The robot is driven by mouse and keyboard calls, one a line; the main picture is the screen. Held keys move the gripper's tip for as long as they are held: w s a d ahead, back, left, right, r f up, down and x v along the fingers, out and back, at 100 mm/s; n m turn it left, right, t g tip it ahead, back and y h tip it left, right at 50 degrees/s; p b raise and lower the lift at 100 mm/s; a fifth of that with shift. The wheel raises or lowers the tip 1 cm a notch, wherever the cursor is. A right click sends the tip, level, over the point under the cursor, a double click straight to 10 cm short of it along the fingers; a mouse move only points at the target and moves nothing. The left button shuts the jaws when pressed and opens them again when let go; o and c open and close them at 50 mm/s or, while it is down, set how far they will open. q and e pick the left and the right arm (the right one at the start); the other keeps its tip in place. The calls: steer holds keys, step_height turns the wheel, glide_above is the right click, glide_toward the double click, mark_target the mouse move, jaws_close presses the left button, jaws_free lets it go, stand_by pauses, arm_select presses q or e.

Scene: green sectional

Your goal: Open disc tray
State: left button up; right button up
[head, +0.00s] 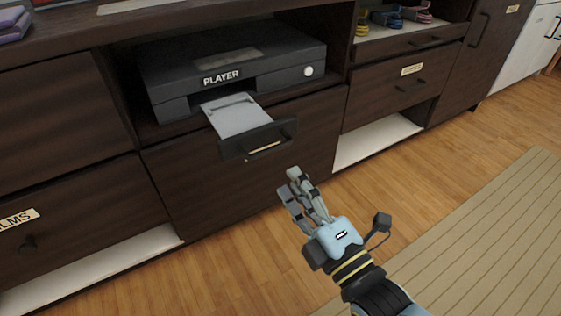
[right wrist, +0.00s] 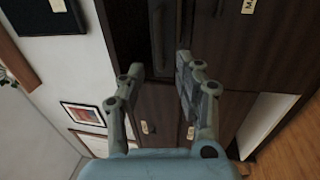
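The black player (head: 232,70), labelled PLAYER, sits in an open bay of the dark wood cabinet in the head view. Its grey disc tray (head: 236,116) sticks out of the front and looks empty. The tray has a dark front panel (head: 232,146) with a handle. My right gripper (head: 289,181) is below and to the right of the panel, apart from it, with its fingers pointing up toward it. In the right wrist view my right gripper (right wrist: 160,65) has its fingers spread with nothing between them. My left gripper is in neither view.
A drawer front (head: 240,175) lies below the player. Open white shelves (head: 375,144) run low along the cabinet. Wooden floor and a striped beige rug (head: 490,245) are clear at right. The right wrist view shows a wall with a framed picture (right wrist: 83,113).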

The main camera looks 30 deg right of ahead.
steer(key=shift+s+f, duration=0.15)
steer(key=shift+s, duration=0.55)
steer(key=shift+s+f, duration=0.15)
steer(key=shift+s, duration=0.55)
